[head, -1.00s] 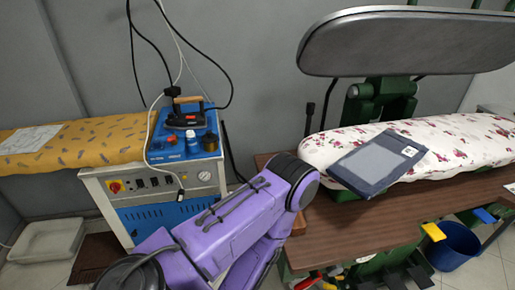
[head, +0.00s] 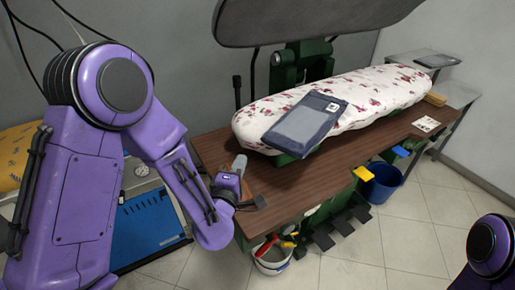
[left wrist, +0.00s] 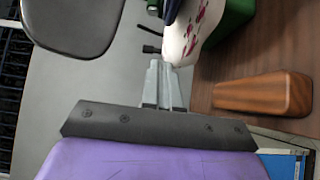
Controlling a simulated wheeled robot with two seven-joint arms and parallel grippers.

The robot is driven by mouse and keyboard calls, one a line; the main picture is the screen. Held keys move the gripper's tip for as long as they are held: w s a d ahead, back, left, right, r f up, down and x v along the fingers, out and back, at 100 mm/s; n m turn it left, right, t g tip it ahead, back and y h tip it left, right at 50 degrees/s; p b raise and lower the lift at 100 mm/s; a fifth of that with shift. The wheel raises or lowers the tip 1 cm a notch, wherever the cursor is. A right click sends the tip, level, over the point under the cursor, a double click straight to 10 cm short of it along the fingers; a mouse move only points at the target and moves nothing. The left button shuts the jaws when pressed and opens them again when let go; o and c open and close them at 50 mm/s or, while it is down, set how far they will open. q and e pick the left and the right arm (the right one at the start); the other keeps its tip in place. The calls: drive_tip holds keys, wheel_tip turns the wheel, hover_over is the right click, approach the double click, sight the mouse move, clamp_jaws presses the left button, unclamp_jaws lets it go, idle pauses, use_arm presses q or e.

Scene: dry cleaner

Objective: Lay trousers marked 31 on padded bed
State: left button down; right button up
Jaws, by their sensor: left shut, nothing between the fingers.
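Folded dark blue trousers (head: 300,122) with a pale tag lie flat on the padded bed (head: 375,92), which has a white floral cover. The tag's number is too small to read. My left gripper (head: 240,163) is shut and empty, near the table's left end and apart from the trousers. In the left wrist view its fingers (left wrist: 163,80) are together, pointing at the bed's rounded end (left wrist: 183,42). A dark edge of the trousers (left wrist: 171,10) shows at the top there. My right gripper is not in view.
The brown table (head: 285,190) carries the bed. The grey press head (head: 310,22) hangs above it. A wooden block (left wrist: 265,94) lies on the table in the left wrist view. Another dark folded item (head: 436,61) lies on a grey shelf at the back right. A blue bucket (head: 383,183) stands below.

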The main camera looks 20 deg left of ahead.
use_arm(q)
drive_tip(key=p, duration=0.2)
approach(261, 138)
drive_tip(key=w+a, duration=0.3)
drive_tip(key=w+d+p, duration=0.1)
drive_tip(key=w+d, duration=0.1)
drive_tip(key=w, duration=0.1)
drive_tip(key=shift+w+d, duration=0.1)
drive_tip(key=shift+d, duration=0.15)
drive_tip(key=shift+a, duration=0.1)
